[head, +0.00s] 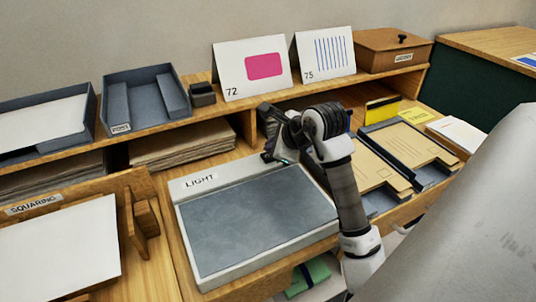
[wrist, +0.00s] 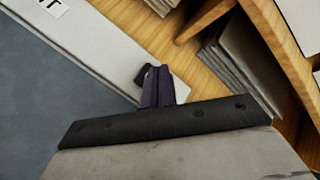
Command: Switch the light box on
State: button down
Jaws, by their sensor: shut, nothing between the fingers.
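The light box (head: 255,225) lies on the desk, with a pale frame lettered LIGHT and a dull grey, unlit panel. It also shows at the left of the wrist view (wrist: 40,90). My gripper (head: 272,157) is over the far right end of its lettered strip. In the wrist view my gripper's closed fingers (wrist: 158,88) are beside a small black rocker-like part (wrist: 143,75), which looks like the switch. The fingers partly hide it, and I cannot tell whether they touch it. The gripper is shut and empty.
A shelf behind holds cards 72 (head: 250,85) and 75 (head: 322,62), a wooden box (head: 393,50) and grey trays (head: 145,100). Folders (head: 415,145) lie to the right of my arm. The squaring board (head: 50,255) stands at left. Stacked sheets (wrist: 240,70) sit under the shelf.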

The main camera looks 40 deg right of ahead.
jog(key=shift+f+b, duration=0.25)
jog(key=shift+b, duration=0.2)
jog(key=shift+f+b, duration=0.25)
jog(key=shift+b, duration=0.2)
jog(key=shift+f+b, duration=0.25)
jog(key=shift+b, duration=0.1)
dwell(0.7)
jog(key=shift+r, duration=0.75)
jog(key=shift+r, duration=0.1)
jog(key=shift+r+p, duration=1.35)
jog(key=shift+r, duration=1.55)
